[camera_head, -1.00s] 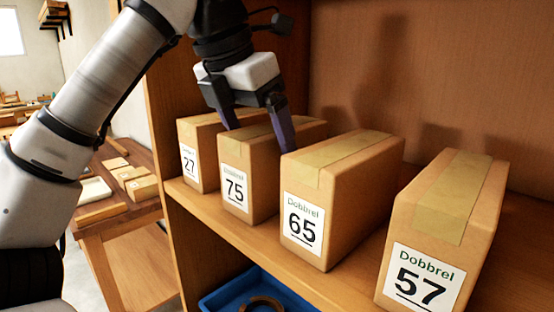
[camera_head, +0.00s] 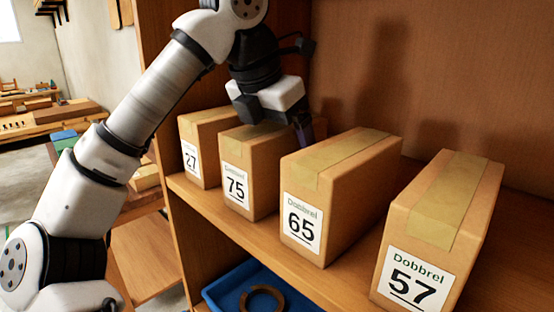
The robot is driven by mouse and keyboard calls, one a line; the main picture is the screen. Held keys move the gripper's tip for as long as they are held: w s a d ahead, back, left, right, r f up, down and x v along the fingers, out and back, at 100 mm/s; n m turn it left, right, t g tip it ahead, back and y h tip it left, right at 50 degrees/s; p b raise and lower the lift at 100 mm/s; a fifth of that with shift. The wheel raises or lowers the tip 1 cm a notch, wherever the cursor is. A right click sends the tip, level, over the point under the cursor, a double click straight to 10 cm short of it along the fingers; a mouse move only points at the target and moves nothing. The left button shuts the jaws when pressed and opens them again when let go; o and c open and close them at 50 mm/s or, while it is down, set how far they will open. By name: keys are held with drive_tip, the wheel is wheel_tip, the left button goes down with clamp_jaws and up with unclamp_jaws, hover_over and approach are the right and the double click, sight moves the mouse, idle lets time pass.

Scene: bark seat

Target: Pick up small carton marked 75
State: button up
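The small carton marked 75 (camera_head: 236,187) stands upright on the wooden shelf, second from the left, between the cartons marked 27 (camera_head: 191,158) and 65 (camera_head: 302,222). My gripper (camera_head: 276,126) points down over the rear part of carton 75. Its dark fingers are spread apart. The right finger is by the carton's right side, near the gap to carton 65. The left finger is at its far left side, with its tip hidden. I cannot see whether either finger touches the carton.
A larger carton marked 57 (camera_head: 440,235) stands on the right of the shelf (camera_head: 215,207). A blue tray (camera_head: 228,290) with a brown ring (camera_head: 262,298) is below. The wooden side panel is close on the left of the cartons, and the back panel is behind them.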

drive_tip(key=shift+f, duration=0.2)
drive_tip(key=shift+c, duration=0.3)
drive_tip(key=c, duration=1.2)
